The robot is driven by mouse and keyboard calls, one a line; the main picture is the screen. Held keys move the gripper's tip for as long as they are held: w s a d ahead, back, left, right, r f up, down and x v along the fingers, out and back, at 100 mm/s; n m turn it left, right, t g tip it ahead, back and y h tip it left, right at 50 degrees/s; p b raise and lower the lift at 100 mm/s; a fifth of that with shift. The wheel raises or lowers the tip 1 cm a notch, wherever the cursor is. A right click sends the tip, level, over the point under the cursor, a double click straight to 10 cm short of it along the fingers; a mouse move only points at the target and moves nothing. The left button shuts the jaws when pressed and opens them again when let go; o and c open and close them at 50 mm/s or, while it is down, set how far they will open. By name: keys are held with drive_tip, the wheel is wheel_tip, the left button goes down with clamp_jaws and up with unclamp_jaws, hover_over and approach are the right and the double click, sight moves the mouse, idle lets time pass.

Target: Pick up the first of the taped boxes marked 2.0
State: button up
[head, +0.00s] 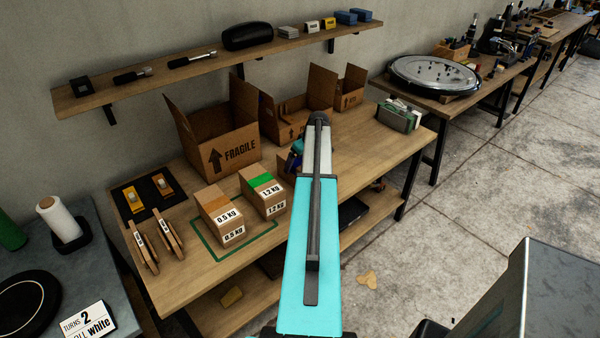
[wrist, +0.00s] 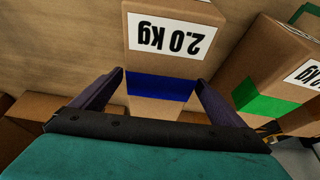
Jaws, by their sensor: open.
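A cardboard box marked 2.0 kg (wrist: 170,45) with a strip of blue tape shows in the wrist view, its label upside down there. My gripper (wrist: 159,80) is open, one dark finger on each side of the box near the blue tape. I cannot tell whether the fingers touch it.
A green-taped 1.2 kg box (head: 265,195) stands close by, also at the right of the wrist view (wrist: 265,85). A 0.5 kg box (head: 218,215) stands beside it within a green outline. Open cartons, one marked FRAGILE (head: 225,140), line the wall below a shelf (head: 215,63).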

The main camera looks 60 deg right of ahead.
drive_tip(key=c, duration=2)
drive_tip(key=shift+d+r, duration=0.1)
drive_tip(key=shift+r, duration=0.05)
drive_tip(key=shift+c, duration=0.8)
drive_tip(key=shift+r, duration=0.1)
drive_tip(key=shift+r+b, duration=1.45)
drive_tip(key=shift+r, duration=3.4)
